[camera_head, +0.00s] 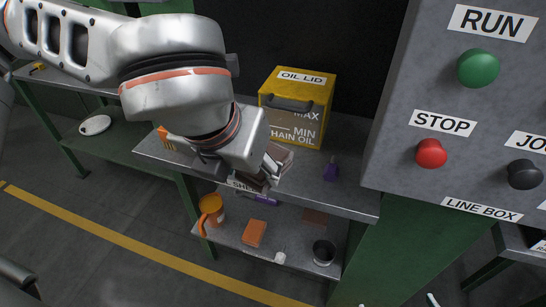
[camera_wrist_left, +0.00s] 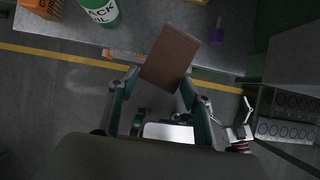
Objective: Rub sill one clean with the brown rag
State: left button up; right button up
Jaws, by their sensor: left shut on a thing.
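My left gripper (camera_wrist_left: 160,82) is shut on a flat brown slab-like thing, which I take for the brown rag (camera_wrist_left: 168,58). In the head view my left wrist hides much of this gripper; its fingers (camera_head: 275,165) are over the grey upper shelf (camera_head: 345,195), in front of the yellow oil box. I cannot tell whether the rag touches the shelf. No label for sill one is readable, so I cannot tell which surface it is. My right gripper (camera_wrist_left: 235,106) shows small at the right of the wrist view, its tips apart and empty.
The yellow oil box (camera_head: 298,105) and a purple bottle (camera_head: 331,170) stand on the upper shelf. The grey button box (camera_head: 450,110) juts out at the right.

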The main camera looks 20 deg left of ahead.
pick_arm(q)
jog(key=shift+s+r+p, duration=0.4)
jog(key=shift+s+p, duration=0.45)
jog(key=shift+p, duration=0.15)
jog(key=shift+s, duration=0.25)
jog(key=shift+f, duration=0.1)
pick_arm(e)
jog(key=shift+t, duration=0.3)
jog(key=r, duration=0.1)
jog(key=w+r, duration=0.1)
jog(key=r, duration=0.3)
jog(key=shift+w, duration=0.3)
pick_arm(q)
jog(key=shift+p, duration=0.3)
jog(key=shift+c, duration=0.2)
